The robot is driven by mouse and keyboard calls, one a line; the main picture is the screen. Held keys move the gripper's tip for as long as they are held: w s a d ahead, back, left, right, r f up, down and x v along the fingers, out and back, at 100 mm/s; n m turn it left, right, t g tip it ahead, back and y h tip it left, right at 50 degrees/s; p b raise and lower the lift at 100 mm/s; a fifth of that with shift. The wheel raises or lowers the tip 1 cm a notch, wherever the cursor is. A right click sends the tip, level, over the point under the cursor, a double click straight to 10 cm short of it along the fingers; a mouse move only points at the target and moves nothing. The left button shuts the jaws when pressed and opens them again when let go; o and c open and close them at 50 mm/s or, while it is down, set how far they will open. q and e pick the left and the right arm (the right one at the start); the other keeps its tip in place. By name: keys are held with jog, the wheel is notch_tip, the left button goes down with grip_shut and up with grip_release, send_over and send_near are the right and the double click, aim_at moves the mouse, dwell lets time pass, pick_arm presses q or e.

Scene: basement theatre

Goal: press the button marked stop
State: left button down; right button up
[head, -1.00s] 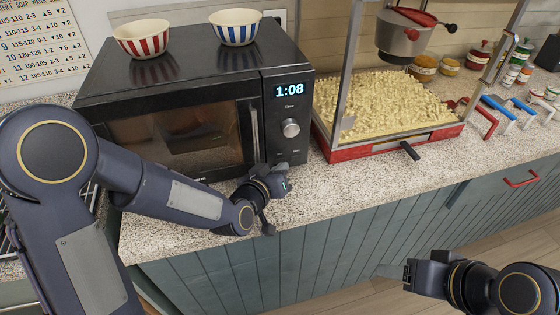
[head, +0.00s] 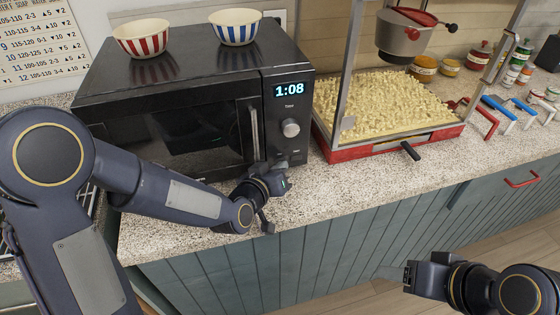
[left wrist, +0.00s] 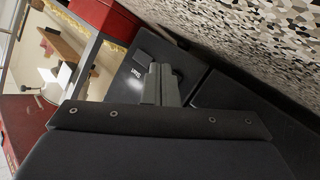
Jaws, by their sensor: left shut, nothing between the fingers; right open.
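The black microwave (head: 185,100) stands on the counter, its display (head: 289,90) reading 1:08. A round knob (head: 290,128) sits below the display. My left gripper (head: 275,170) is at the lower part of the control panel, and its hand hides that area in the head view. In the left wrist view its shut, empty fingers (left wrist: 160,80) reach the dark panel beside a small pale label (left wrist: 137,73), too small to read surely. I cannot tell whether the fingertips touch. The microwave window is dark. My right gripper (head: 408,275) is open and empty, low in front of the cabinets.
A red-striped bowl (head: 142,38) and a blue-striped bowl (head: 235,27) stand on the microwave. A popcorn machine (head: 385,150) stands close to its right.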

pick_arm(q)
jog(key=shift+s+d, duration=0.2)
jog(key=shift+s, duration=0.5)
jog(key=shift+s+d+b, duration=0.2)
jog(key=shift+s+b, duration=0.2)
jog(key=shift+s, duration=0.1)
jog(key=shift+s+d, duration=0.3)
jog(key=shift+s, duration=0.65)
jog(key=shift+s+d, duration=0.25)
jog(key=shift+s, duration=0.65)
